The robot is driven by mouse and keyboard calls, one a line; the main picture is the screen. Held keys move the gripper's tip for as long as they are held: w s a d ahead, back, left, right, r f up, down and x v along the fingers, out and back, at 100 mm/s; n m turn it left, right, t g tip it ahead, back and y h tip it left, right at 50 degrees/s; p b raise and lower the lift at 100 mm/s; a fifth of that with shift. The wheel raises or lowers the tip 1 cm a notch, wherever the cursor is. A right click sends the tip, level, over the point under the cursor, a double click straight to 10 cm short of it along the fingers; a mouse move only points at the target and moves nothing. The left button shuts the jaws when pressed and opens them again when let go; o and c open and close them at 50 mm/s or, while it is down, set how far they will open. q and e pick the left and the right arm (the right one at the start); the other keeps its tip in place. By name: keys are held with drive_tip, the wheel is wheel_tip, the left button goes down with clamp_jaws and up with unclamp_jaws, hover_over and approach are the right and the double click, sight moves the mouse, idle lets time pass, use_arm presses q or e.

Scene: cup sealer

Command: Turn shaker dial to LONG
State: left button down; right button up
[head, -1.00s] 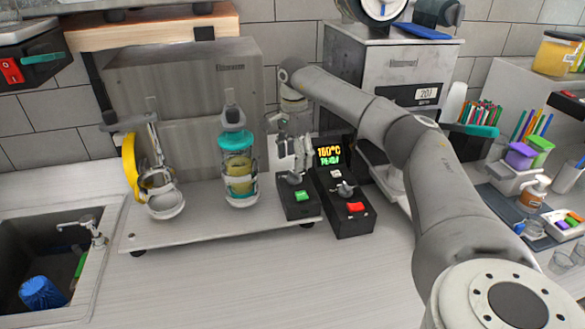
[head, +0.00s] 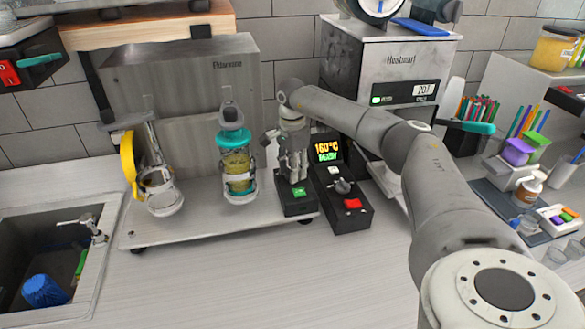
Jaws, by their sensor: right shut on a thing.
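The shaker is a silver machine (head: 235,90) with a back panel and a flat base. A cup with a teal lid (head: 235,145) stands upright in its right holder. The shaker's black control box (head: 297,206) with a green button (head: 299,192) sits at the right end of the base. My right gripper (head: 293,180) points down over this box, behind the green button, and is shut on the shaker dial. The fingers hide the dial, so its setting cannot be read. My left gripper is not in view.
A second black box with a grey knob (head: 343,186), a red button (head: 352,203) and a lit display (head: 327,149) stands close on the right. The front counter (head: 240,275) is clear.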

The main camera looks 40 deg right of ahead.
drive_tip(key=shift+c, duration=0.7)
drive_tip(key=shift+m, duration=0.6)
drive_tip(key=m, duration=0.4)
drive_tip(key=shift+r+p, duration=0.1)
drive_tip(key=shift+p, duration=0.3)
drive_tip(key=m, duration=0.3)
drive_tip(key=shift+m, duration=0.4)
drive_tip(key=m+p, duration=0.1)
drive_tip(key=m, duration=0.3)
drive_tip(key=shift+m+p, duration=0.35)
drive_tip(key=shift+m, duration=2.05)
drive_tip(key=shift+c, duration=0.2)
